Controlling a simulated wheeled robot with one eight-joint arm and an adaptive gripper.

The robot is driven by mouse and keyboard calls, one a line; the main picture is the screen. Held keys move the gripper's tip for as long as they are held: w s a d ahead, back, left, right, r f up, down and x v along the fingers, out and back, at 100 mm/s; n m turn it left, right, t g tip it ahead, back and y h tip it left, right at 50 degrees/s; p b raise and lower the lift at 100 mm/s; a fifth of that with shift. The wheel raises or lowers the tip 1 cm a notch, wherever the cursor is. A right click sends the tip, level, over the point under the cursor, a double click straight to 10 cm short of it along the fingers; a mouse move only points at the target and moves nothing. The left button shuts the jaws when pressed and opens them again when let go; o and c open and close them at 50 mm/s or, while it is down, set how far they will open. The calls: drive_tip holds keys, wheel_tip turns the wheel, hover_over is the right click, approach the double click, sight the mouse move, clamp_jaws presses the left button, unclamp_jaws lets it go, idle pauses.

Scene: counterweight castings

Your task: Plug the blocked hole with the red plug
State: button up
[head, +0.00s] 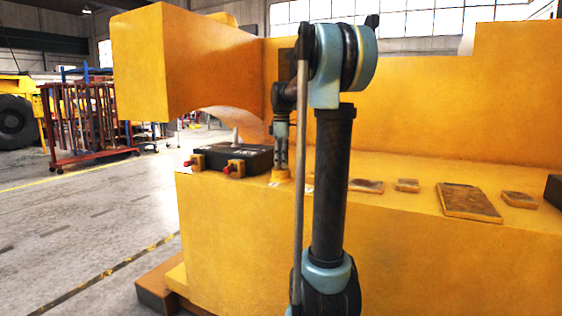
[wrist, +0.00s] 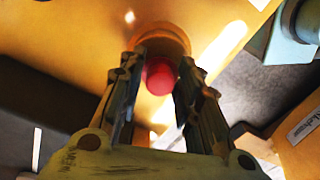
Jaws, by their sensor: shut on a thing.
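The red plug (wrist: 160,76) shows as a round red end between the fingers of my gripper (wrist: 160,82) in the wrist view. My gripper is shut on it. Just beyond the plug is a round, brownish-rimmed opening (wrist: 165,32) in a yellow surface. The fingers partly cover this rim, and I cannot tell whether the plug is in it or short of it. In the head view my gripper (head: 281,160) points down close above a small raised yellow ring (head: 280,176) on the casting's ledge (head: 410,170). The plug is hidden there.
A black box (head: 245,155) with two yellow blocks with red ends stands on the ledge, left of my gripper. Flat rusty plates (head: 468,203) lie to the right. A tall yellow casting wall (head: 420,110) rises behind. Open floor (head: 80,225) is at the left.

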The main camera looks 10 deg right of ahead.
drive_tip(key=shift+f, duration=0.55)
drive_tip(key=shift+r, duration=0.2)
drive_tip(key=shift+r, duration=0.7)
drive_tip(key=shift+r, duration=0.1)
drive_tip(key=shift+s, duration=0.1)
